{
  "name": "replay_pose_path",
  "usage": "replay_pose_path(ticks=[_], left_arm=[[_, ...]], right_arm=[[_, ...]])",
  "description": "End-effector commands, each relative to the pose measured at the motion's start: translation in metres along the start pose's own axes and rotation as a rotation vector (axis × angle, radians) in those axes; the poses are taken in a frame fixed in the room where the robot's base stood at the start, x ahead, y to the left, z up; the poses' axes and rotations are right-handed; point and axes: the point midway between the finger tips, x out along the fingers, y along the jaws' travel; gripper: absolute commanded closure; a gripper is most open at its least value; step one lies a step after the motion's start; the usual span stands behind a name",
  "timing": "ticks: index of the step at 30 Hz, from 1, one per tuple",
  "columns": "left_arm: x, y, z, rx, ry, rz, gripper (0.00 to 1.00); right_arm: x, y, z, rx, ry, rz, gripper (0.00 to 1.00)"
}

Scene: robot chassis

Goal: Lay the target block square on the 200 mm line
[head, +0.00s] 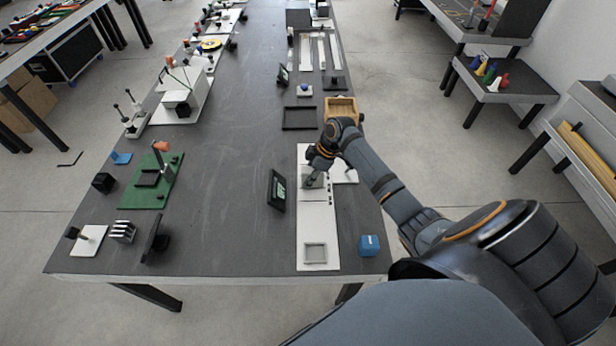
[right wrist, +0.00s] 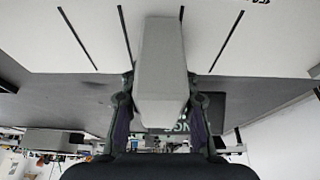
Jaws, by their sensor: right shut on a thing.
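The target block, a plain light grey bar, shows in the right wrist view (right wrist: 160,65), held between the two fingers of my right gripper (right wrist: 161,108). In the head view my right gripper (head: 314,178) points down over the white board (head: 318,228), and the block (head: 310,172) is partly hidden by it. In the right wrist view the white board (right wrist: 95,20) carries several thin black lines. Their labels cannot be read, so I cannot tell which is the 200 mm line. Whether the block touches the board is unclear. My left gripper is not in view.
A wooden tray (head: 341,106) and a black frame (head: 299,117) lie beyond. The table's middle is clear.

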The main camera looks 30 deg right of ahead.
Motion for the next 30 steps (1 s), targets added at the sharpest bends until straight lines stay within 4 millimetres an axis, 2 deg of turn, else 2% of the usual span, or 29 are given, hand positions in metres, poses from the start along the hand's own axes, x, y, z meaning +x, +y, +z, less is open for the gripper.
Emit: replay_pose_path(ticks=[3,4,9,17,20,23,30], left_arm=[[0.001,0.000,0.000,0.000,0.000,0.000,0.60],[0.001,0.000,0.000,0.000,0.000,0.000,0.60],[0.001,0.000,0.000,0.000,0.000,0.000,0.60],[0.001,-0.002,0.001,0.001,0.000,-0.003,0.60],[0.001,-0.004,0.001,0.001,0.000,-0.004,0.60],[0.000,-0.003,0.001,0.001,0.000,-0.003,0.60],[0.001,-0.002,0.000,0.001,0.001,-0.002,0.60]], right_arm=[[0.002,0.000,0.001,0.000,0.001,0.000,1.00],[0.001,0.000,0.000,0.000,0.001,0.001,0.66],[0.001,0.000,0.000,0.000,0.000,0.000,0.44],[0.002,0.000,0.001,0.000,0.000,0.000,0.44],[-0.004,0.001,0.001,-0.001,-0.001,0.002,0.44],[-0.021,0.002,0.002,-0.001,-0.002,0.005,0.44],[-0.080,0.001,0.002,-0.002,-0.004,0.005,0.44]])
